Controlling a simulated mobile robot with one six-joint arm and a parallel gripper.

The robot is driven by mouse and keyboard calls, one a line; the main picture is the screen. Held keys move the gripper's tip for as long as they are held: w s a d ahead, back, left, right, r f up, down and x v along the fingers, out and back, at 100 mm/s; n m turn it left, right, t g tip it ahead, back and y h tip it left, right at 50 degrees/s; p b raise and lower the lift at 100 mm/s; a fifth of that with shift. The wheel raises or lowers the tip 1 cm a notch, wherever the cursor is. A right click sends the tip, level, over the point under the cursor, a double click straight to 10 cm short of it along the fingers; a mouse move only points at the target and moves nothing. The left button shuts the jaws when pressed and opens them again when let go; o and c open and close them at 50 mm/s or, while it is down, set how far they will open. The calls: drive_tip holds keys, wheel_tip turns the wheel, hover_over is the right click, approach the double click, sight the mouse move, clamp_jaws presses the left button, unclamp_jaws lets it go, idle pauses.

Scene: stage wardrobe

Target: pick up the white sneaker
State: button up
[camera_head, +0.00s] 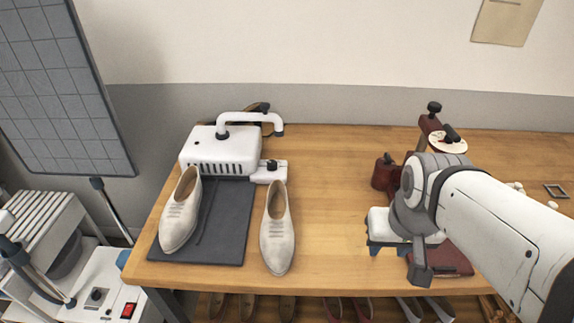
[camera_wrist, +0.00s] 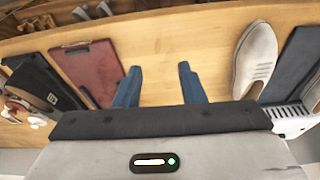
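Two white sneakers with low lace fronts stand on the wooden table in the head view. One sneaker (camera_head: 181,212) is on the dark mat at the left. The other sneaker (camera_head: 277,232) stands just right of the mat, toe toward the front edge. In the wrist view a white sneaker (camera_wrist: 256,58) is at the right, apart from my fingers. My gripper (camera_head: 388,249) is over the table, right of both sneakers. Its two blue fingers (camera_wrist: 159,84) are spread, with only bare wood showing between them.
A dark red board (camera_head: 452,262) lies right of my gripper, partly hidden by my arm. Several shoes sit below the front edge. Bare wood (camera_head: 330,220) separates sneakers and gripper.

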sight(276, 216)
drive_tip(key=shift+o, duration=0.2)
